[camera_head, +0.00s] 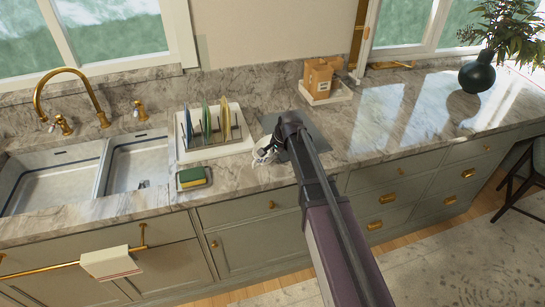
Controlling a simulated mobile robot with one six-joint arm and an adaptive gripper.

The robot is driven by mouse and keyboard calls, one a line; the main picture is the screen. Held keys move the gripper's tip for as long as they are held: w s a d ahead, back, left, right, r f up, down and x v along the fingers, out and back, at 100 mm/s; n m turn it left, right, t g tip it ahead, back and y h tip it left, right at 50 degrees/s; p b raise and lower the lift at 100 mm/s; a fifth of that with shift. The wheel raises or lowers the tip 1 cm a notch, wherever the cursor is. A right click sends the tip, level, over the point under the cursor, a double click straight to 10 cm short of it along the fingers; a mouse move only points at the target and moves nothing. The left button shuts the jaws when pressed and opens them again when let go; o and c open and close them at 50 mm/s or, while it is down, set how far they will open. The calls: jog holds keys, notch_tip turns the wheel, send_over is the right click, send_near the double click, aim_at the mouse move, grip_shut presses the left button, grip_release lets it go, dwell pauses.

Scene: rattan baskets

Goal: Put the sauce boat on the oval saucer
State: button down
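My gripper (272,145) is at the end of my dark arm, low over the countertop just right of the dish rack. Something small and white (262,158) shows beside and partly behind its fingers. It may be the sauce boat or the oval saucer, but it is too small and covered to tell which. I cannot make out whether the fingers are open or shut on it. No other sauce boat or oval saucer can be clearly made out in this view.
A white rack (232,145) with colored plates stands left of my gripper. A sponge (192,177) lies in front of it. A dark mat (318,134) lies by my arm. A double sink (50,188) is at left, brown containers (318,77) at the back. The counter's right is largely clear.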

jog(key=shift+w+a+f, duration=0.1)
jog(key=shift+w, duration=1.05)
jog(key=shift+w, duration=0.55)
jog(key=shift+w+a+f+b, duration=0.1)
jog(key=shift+w+f+b, duration=0.1)
jog(key=shift+f+b, duration=0.15)
jog(key=shift+s+f+b, duration=0.1)
jog(key=shift+f+b, duration=1.4)
jog(key=shift+b, duration=0.05)
jog(key=shift+f, duration=0.15)
jog(key=c, duration=0.8)
grip_release()
